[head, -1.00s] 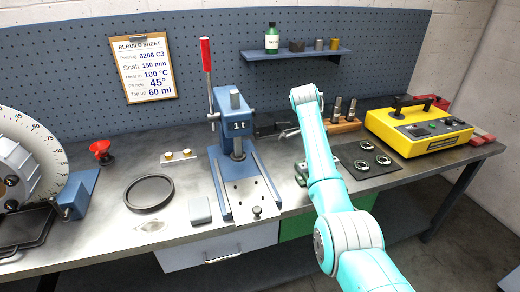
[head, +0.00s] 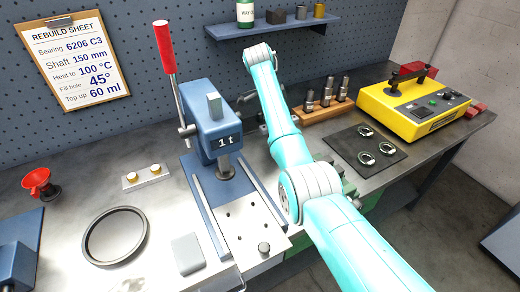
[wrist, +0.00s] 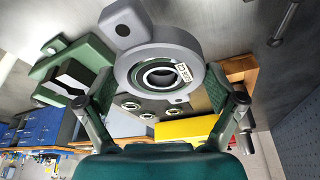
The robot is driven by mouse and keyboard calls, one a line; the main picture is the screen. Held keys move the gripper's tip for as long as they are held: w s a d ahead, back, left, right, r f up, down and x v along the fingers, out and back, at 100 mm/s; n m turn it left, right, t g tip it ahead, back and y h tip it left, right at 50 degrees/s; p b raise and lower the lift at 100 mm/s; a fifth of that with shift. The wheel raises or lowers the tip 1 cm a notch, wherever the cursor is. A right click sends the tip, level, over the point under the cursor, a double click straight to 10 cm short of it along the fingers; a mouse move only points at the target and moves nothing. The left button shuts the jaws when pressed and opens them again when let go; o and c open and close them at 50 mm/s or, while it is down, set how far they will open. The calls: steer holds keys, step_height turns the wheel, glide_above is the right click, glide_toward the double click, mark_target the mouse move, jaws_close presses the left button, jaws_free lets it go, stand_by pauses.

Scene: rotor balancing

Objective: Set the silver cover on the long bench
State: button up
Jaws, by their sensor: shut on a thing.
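In the wrist view a round grey-silver cover (wrist: 193,42) with ear-like lugs and an open centre fills the space between the fingers of my gripper (wrist: 160,92). A ring with a small white label shows at its centre. My gripper is shut on the cover, its pads at the two sides. In the head view the cover cannot be made out, and my gripper is mostly hidden behind the blue press. A metal-topped bench (head: 65,170) runs across the head view; I cannot tell whether it is the long bench.
The press (head: 212,125) with its red lever stands mid-bench. A black ring (head: 90,240) lies left of it. Several small rings lie on a dark mat (head: 350,155), beside a yellow unit (head: 415,105). A red funnel (head: 38,182) stands left. A green block (wrist: 75,75) is near my gripper.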

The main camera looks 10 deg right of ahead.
steer(key=shift+f, duration=4.6)
steer(key=o, duration=1.2)
steer(key=shift+f, duration=0.15)
steer(key=v, duration=1.2)
